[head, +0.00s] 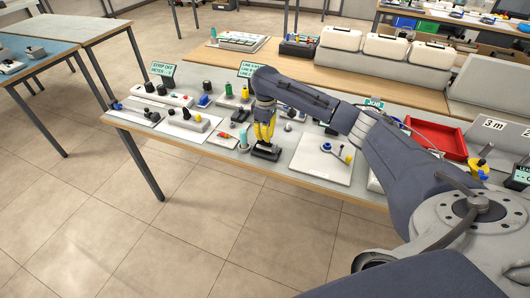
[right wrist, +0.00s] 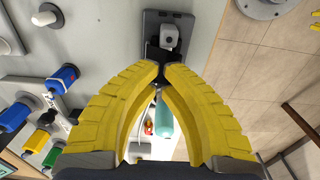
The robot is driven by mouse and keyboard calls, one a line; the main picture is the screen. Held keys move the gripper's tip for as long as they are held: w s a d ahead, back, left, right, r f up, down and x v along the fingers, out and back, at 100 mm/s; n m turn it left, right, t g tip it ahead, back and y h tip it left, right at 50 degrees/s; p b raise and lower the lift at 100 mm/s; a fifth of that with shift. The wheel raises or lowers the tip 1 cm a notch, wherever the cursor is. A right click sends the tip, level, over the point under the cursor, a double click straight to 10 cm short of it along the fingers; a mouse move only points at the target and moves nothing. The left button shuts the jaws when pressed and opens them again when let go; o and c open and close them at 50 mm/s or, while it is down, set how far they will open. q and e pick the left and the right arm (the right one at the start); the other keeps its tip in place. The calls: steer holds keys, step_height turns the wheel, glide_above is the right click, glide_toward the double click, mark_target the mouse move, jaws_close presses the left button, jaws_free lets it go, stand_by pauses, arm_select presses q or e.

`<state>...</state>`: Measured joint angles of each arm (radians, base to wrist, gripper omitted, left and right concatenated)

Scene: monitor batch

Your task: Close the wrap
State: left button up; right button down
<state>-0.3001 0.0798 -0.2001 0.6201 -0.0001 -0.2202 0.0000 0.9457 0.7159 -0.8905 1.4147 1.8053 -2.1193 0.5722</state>
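My right gripper (head: 264,140) points down over a small black device (head: 265,153) near the table's front edge. In the right wrist view, the yellow fingertips (right wrist: 163,72) are close together at the end of the black device (right wrist: 151,26), which carries a grey block (right wrist: 168,36). A dark part shows between the tips, but I cannot tell whether they press on it. Which thing is the wrap is not clear; the fingers hide part of the device. My left gripper is not in view.
A white board (head: 312,165) with a blue ring and yellow knob lies right of the gripper. A red tray (head: 437,140) stands farther right. Panels with knobs (head: 188,118) and several coloured cylinders crowd the table's left. Open floor lies in front.

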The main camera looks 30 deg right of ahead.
steer(key=shift+s+a+f, duration=0.1)
steer(key=shift+s+a, duration=0.15)
steer(key=shift+a, duration=0.2)
steer(key=shift+f, duration=0.1)
